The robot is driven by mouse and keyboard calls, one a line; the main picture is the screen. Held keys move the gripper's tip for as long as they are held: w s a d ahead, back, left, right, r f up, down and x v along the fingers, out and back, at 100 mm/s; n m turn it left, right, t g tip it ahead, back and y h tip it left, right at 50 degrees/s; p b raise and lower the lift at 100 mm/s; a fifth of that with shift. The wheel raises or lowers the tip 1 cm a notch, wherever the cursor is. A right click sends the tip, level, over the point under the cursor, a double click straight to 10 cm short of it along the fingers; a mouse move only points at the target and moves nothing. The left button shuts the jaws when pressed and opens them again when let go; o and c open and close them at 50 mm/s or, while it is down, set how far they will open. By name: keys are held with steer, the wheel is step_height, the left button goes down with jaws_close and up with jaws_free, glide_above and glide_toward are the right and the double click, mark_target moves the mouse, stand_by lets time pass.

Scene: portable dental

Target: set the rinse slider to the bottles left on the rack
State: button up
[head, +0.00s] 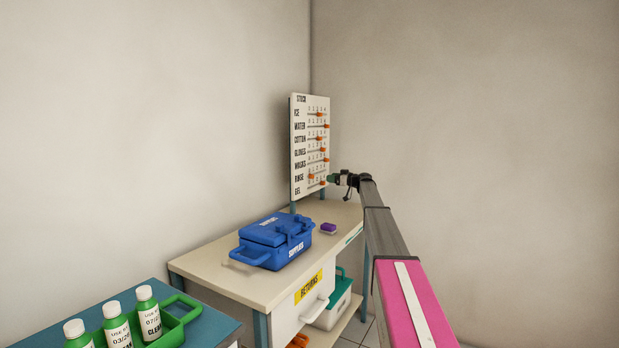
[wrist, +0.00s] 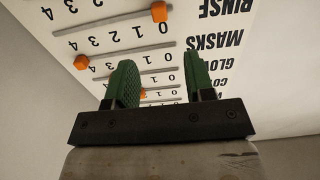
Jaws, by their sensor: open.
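The white stock board (head: 297,155) stands at the back of the desk, with rows of orange sliders. The rinse slider (head: 311,176) is at the low end of its row, about 0; it also shows in the wrist view (wrist: 159,11), where the board appears upside down. My gripper (head: 333,178) is by the board's lower right edge. In the wrist view my gripper (wrist: 160,80) has its green fingers apart, with no slider clearly held.
A blue supplies case (head: 272,239) and a small purple block (head: 328,228) are on the desk (head: 208,277). The masks slider (wrist: 81,62) is at its high end, near my fingers. A teal-lidded bin (head: 338,301) is on the lower shelf. The right wall is bare.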

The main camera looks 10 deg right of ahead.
mark_target(312, 177)
steer(key=x, duration=1)
steer(key=shift+a, duration=0.25)
steer(key=shift+w, duration=0.1)
jaws_close()
